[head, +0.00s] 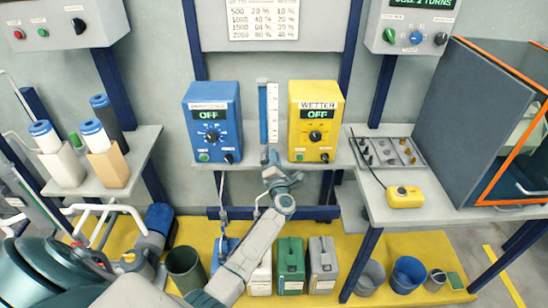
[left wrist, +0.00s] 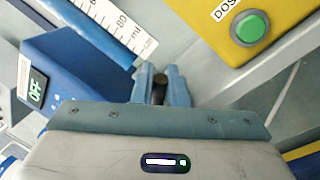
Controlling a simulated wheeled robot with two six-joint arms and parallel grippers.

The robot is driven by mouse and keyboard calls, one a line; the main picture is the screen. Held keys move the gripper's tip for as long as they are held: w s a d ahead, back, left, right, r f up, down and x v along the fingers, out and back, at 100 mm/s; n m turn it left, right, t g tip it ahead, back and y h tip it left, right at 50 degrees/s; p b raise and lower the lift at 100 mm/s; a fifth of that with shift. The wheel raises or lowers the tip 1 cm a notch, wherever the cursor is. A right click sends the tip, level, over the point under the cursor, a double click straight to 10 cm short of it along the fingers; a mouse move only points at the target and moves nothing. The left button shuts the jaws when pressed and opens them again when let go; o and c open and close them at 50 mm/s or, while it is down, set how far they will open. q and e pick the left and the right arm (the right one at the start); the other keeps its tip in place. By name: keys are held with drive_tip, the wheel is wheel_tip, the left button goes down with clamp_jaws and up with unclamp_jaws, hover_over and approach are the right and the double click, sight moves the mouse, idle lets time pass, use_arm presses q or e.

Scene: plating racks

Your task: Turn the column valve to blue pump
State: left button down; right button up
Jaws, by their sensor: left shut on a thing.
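The clear measuring column (head: 263,112) with blue liquid and a white scale stands between the blue pump (head: 212,115) and the yellow wetter pump (head: 315,120). Both pump displays read OFF. My left gripper (head: 268,156) is at the foot of the column, over the place of the column valve. In the left wrist view, the left gripper (left wrist: 161,84) has its blue fingers shut on a small dark piece (left wrist: 160,89), the valve handle. The valve body and the handle's pointing direction are mostly hidden by my fingers. My right gripper is not in view.
A tray of small parts (head: 386,152) and a yellow handheld box (head: 405,197) lie on the right bench. A grey orange-edged cabinet (head: 455,110) stands there too. Buckets and canisters (head: 290,265) stand below on the yellow floor.

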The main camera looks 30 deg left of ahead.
use_arm(q)
drive_tip(key=shift+f+m, duration=0.1)
drive_tip(key=shift+m, duration=0.2)
drive_tip(key=c, duration=1.5)
unclamp_jaws()
drive_tip(key=b+v, duration=0.2)
drive_tip(key=v, duration=0.8)
drive_tip(key=shift+s+d, duration=0.25)
drive_tip(key=shift+s, duration=0.05)
drive_tip(key=shift+f, duration=0.2)
